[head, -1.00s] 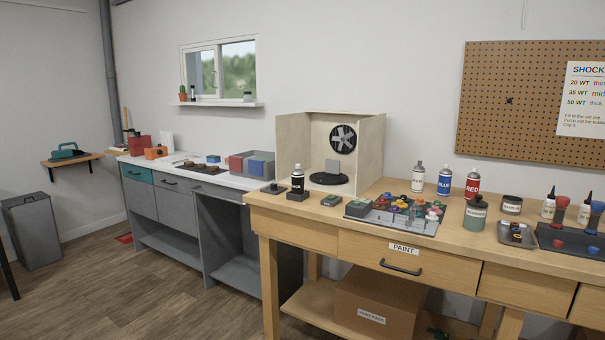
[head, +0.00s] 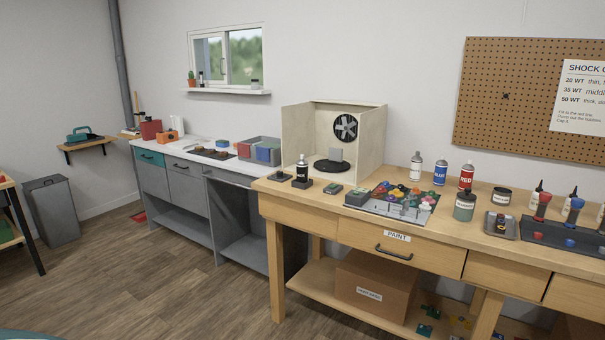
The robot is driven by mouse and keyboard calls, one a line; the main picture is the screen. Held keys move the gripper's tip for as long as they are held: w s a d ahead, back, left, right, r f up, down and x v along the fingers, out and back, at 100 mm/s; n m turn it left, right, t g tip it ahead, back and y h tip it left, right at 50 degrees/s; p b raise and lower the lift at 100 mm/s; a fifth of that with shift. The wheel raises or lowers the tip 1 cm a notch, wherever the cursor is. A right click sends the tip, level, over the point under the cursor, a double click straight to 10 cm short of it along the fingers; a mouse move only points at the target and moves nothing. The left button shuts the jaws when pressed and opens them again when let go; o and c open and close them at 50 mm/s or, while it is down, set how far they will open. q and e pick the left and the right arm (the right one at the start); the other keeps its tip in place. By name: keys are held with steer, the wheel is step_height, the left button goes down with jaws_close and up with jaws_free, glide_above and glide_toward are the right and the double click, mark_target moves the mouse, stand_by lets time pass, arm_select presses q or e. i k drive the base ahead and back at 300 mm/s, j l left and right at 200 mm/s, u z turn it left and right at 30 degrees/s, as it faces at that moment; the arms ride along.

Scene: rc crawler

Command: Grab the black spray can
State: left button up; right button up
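A black spray can (head: 302,168) with a pale label and light top stands upright at the left end of the wooden workbench (head: 330,212). It seems to stand on a small dark base (head: 303,183), in front of the open-fronted beige booth. White (head: 415,168), blue (head: 439,173) and red (head: 466,176) spray cans stand upright further right on the bench. Neither of my grippers is in view.
The beige booth (head: 292,128) with a fan stands behind the black can. A tray of colourful parts (head: 377,207) lies to its right. A grey cabinet (head: 190,190) stands left of the bench. The wooden floor (head: 190,290) in front is clear.

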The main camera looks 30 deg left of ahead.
mark_target(301, 165)
steer(key=i+j, duration=0.15)
steer(key=j, duration=0.2)
steer(key=i+j+z, duration=0.1)
steer(key=j, duration=0.3)
steer(key=i+j, duration=0.25)
steer(key=j, duration=0.15)
steer(key=i+j+z, duration=0.1)
steer(key=j, duration=0.25)
steer(key=i+j, duration=0.2)
steer(key=j, duration=0.2)
steer(key=i+j+z, duration=0.1)
steer(key=j, duration=0.3)
steer(key=i+j, duration=0.2)
steer(key=j, duration=0.2)
steer(key=i+j+z, duration=0.1)
steer(key=j, duration=0.3)
